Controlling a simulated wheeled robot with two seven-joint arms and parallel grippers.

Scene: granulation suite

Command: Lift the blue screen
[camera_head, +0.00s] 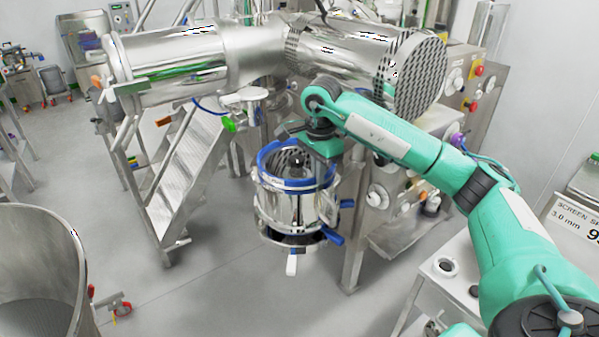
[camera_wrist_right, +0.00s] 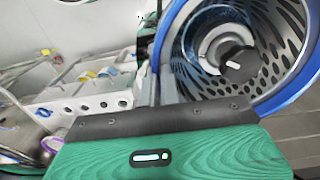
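The blue screen, a perforated metal cone with a blue rim (camera_head: 268,160), sits in the top of a round steel housing (camera_head: 290,208) below the large steel drum. It fills the right of the right wrist view (camera_wrist_right: 295,92), where I look into its perforated bowl and a dark hub at its centre. My right gripper (camera_head: 318,150) is at the rim's back right. In the wrist view its grey fingers (camera_wrist_right: 160,88) lie close together beside the rim's left edge. Whether they grip the rim is hidden. My left gripper is out of view.
A steel drum (camera_head: 330,55) lies just above the housing. Metal stairs (camera_head: 185,165) stand to the left, and control panels with knobs (camera_head: 378,197) to the right. A steel bin (camera_head: 35,270) is at lower left. A pale bench (camera_head: 445,275) is at lower right. The floor in front is clear.

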